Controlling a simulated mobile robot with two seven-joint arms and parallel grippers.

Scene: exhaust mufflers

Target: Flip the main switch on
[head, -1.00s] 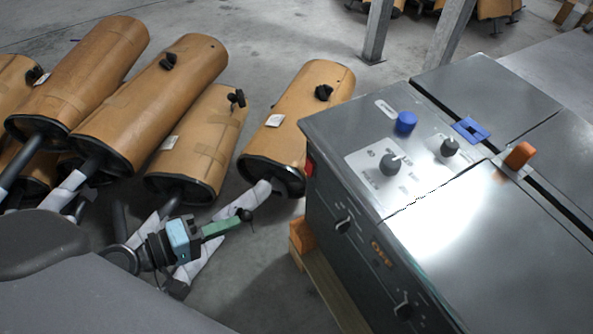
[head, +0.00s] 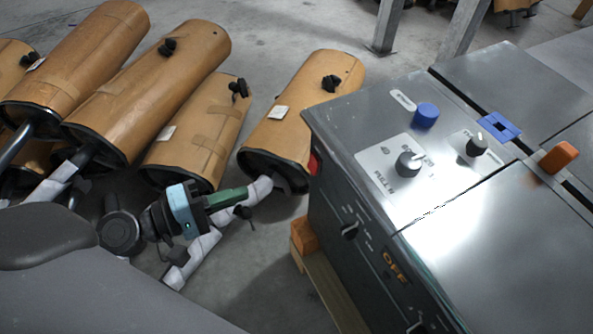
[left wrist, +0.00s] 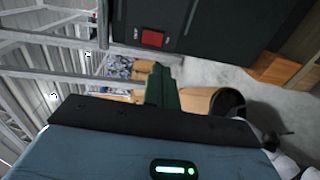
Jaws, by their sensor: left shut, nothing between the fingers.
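The grey machine (head: 375,110) stands at the right of the head view. A red switch-like part (head: 314,163) shows on its left side, seen edge-on. In the left wrist view a red square switch (left wrist: 152,37) sits in a dark frame on the machine's dark side panel (left wrist: 210,25); whether it is on or off I cannot tell. My left gripper (head: 244,194) is shut and empty, to the left of the machine and apart from it. Its green fingers (left wrist: 160,85) point towards the panel, below the red switch in the wrist picture. My right gripper is not in view.
Several brown wrapped mufflers (head: 305,105) lie on the floor at left, close behind my left gripper. The machine's top has grey knobs (head: 408,164), a blue button (head: 425,115) and an orange part (head: 558,157). A wooden pallet (head: 330,290) lies under the machine.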

